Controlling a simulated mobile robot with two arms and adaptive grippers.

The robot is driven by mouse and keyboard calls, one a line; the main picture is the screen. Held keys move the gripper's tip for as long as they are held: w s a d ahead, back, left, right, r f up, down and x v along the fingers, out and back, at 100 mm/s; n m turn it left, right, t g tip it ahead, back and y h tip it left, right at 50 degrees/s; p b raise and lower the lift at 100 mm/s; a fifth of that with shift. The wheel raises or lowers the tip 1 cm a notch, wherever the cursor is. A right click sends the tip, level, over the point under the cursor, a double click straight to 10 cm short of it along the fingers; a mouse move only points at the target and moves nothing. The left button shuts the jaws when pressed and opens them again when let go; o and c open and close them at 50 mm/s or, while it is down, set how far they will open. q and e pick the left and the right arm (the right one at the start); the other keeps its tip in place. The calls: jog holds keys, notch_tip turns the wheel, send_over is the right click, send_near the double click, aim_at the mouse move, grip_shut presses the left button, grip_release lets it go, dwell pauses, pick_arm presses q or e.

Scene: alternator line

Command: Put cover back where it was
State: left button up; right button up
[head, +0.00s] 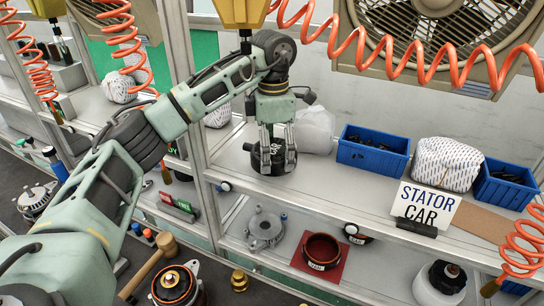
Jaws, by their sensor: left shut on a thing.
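My left gripper (277,150) reaches down from above onto the upper shelf, its fingers closed around a black round part that looks like the cover (263,162). The cover is at or very near the shelf surface; I cannot tell whether it touches. The fingers hide part of its side. My right gripper is not in view.
On the upper shelf (340,187) stand a white wrapped bundle (316,130), blue bins (368,153), another wrapped bundle (447,163) and a STATOR CAR sign (425,207). Below are a grey housing (266,228) and a ring on a red mat (321,250). Orange coiled hoses (410,50) hang overhead.

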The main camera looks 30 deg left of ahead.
pick_arm(q)
jog(key=shift+a+f, duration=0.1)
jog(key=shift+a, duration=0.1)
jog(key=shift+f+p, duration=0.35)
jog(key=shift+p, duration=0.15)
notch_tip(320, 180, down, 2)
jog(key=shift+d+f+p, duration=0.1)
jog(key=shift+f+p, duration=0.05)
jog(key=shift+p, duration=0.65)
jog(key=shift+f, duration=0.65)
jog(key=o, duration=1)
jog(key=shift+o, duration=0.2)
